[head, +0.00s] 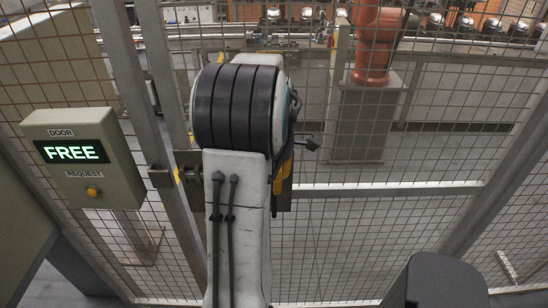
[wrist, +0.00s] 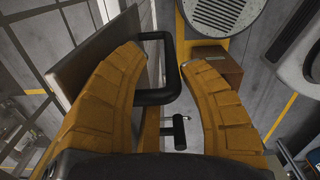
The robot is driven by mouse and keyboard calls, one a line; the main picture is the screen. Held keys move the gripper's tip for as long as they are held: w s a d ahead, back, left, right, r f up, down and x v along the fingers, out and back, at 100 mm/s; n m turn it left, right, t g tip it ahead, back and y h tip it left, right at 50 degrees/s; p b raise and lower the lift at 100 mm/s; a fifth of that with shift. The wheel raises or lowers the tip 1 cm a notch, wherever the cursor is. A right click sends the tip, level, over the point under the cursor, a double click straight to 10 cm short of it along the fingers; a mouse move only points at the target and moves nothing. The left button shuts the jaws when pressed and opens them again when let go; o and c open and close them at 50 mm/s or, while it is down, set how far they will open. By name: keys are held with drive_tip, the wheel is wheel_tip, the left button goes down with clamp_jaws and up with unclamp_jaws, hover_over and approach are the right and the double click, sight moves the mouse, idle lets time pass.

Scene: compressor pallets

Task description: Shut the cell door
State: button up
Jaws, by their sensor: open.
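The cell door (head: 390,190) is a grey-framed wire mesh panel in front of me in the head view. A dark latch bracket (head: 160,178) sits at its left post. I cannot tell whether a gap remains there. In the wrist view, a black U-shaped handle (wrist: 168,36) stands out from a flat plate (wrist: 100,52). My gripper (wrist: 162,62) is open, its two orange padded fingers on either side of the handle. I cannot tell whether they touch it. A small black lever (wrist: 180,132) shows below the handle. In the head view, my arm hides most of the gripper and handle.
A door request box (head: 84,160) with a lit "FREE" sign and a yellow button is left of the door. Behind the mesh stand an orange robot (head: 375,45) on a grey pedestal (head: 362,120) and a conveyor (head: 440,45) with several compressors.

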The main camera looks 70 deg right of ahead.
wheel_tip(320, 180, up, 10)
drive_tip(key=shift+r, duration=0.25)
idle(0.9)
